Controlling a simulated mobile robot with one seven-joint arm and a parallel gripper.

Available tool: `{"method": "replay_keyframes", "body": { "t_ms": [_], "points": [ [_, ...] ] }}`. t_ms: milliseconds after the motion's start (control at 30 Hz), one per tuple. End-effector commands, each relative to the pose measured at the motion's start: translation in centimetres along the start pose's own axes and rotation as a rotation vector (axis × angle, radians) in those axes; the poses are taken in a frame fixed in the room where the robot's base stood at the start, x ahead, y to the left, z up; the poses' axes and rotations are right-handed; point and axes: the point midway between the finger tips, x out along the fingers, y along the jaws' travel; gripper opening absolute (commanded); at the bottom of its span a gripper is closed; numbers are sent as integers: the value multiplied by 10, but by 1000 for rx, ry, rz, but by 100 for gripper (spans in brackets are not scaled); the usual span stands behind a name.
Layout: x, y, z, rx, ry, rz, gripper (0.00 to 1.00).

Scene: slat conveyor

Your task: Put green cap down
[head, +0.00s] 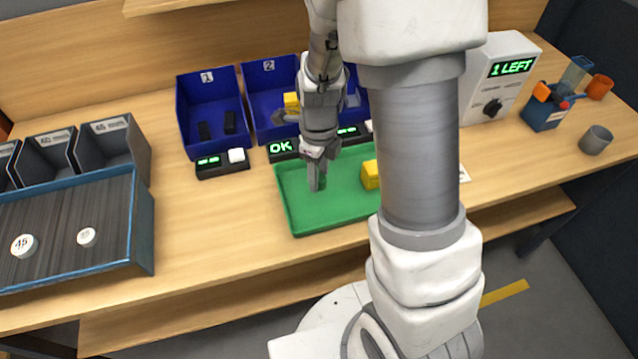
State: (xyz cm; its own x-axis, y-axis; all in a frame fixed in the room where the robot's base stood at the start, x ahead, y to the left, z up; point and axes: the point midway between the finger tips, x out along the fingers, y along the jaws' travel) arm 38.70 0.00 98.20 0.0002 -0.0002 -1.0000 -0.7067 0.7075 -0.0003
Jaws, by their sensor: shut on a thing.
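My gripper (315,178) points down over the left part of the green tray (310,222). It is shut on the green cap (321,182), which shows as a small darker green patch at the fingertips, low at the tray floor. The fingers hide most of the cap, and green on green makes its outline hard to see. I cannot tell whether the cap touches the tray.
A yellow block (370,175) lies in the tray, right of my gripper. Blue bins (208,95) stand behind, with small button boxes (222,164) in front. A slatted conveyor (60,222) with two white discs is at left. A control box (500,75) reads "1 LEFT".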

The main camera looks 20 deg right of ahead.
Motion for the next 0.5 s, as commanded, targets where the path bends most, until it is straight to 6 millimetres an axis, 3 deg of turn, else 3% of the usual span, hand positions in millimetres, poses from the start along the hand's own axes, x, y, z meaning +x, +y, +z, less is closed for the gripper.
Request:
{"method": "replay_keyframes", "body": {
  "t_ms": [233,500],
  "points": [
    [33,1,0,1,2,2,0],
    [40,0,0,-1,0,0,0]
  ]
}}
